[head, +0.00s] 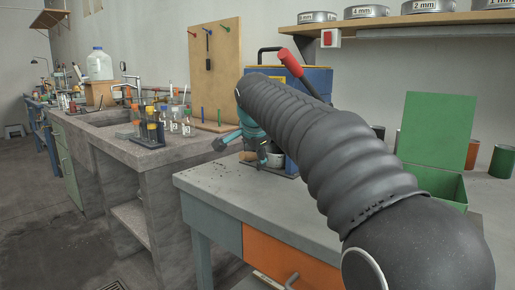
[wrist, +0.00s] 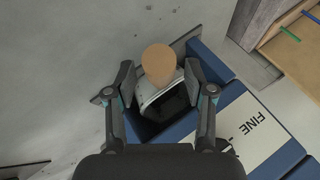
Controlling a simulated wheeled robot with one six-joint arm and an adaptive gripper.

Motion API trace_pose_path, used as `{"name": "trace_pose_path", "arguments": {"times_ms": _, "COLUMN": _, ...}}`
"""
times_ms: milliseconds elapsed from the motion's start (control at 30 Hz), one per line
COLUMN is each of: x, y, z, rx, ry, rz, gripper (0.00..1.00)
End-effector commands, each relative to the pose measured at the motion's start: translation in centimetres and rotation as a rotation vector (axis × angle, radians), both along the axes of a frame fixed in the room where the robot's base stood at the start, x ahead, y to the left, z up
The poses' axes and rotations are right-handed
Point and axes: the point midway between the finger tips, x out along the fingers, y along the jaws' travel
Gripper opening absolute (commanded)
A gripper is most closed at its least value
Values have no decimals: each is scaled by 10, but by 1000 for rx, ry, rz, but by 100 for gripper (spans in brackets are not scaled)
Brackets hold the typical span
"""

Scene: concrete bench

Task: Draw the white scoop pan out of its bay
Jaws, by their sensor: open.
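The white scoop pan (wrist: 150,96) sits in the blue machine's bay in the wrist view, its round wooden handle (wrist: 158,62) sticking out over the bench. My gripper (wrist: 160,78) is open, with one finger on each side of the handle and the pan's front end. Whether either finger touches them I cannot tell. In the head view the wooden handle (head: 248,156) and a bit of the white pan (head: 276,160) show low beside my gripper (head: 240,146). My arm hides much of the machine there.
The blue machine (head: 318,80) has a red-handled lever (head: 290,62) and a FINE label (wrist: 245,128). A green open box (head: 437,185) stands to the right on the bench (head: 225,190). A wooden pegboard (head: 215,75) stands behind.

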Motion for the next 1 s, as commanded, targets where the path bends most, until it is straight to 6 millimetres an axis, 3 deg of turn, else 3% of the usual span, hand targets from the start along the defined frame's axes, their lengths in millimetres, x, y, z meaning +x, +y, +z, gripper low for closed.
{"name": "trace_pose_path", "arguments": {"times_ms": 467, "x": 8, "y": 1, "z": -10, "rx": 0, "ry": -1, "rz": 0, "gripper": 54}}
{"name": "trace_pose_path", "arguments": {"times_ms": 533, "x": 8, "y": 1, "z": -10, "rx": 0, "ry": -1, "rz": 0, "gripper": 44}}
{"name": "trace_pose_path", "arguments": {"times_ms": 700, "x": 8, "y": 1, "z": -10, "rx": 0, "ry": 0, "rz": 0, "gripper": 1}}
{"name": "trace_pose_path", "arguments": {"times_ms": 1000, "x": 7, "y": 1, "z": -10, "rx": 0, "ry": 0, "rz": 0, "gripper": 0}}
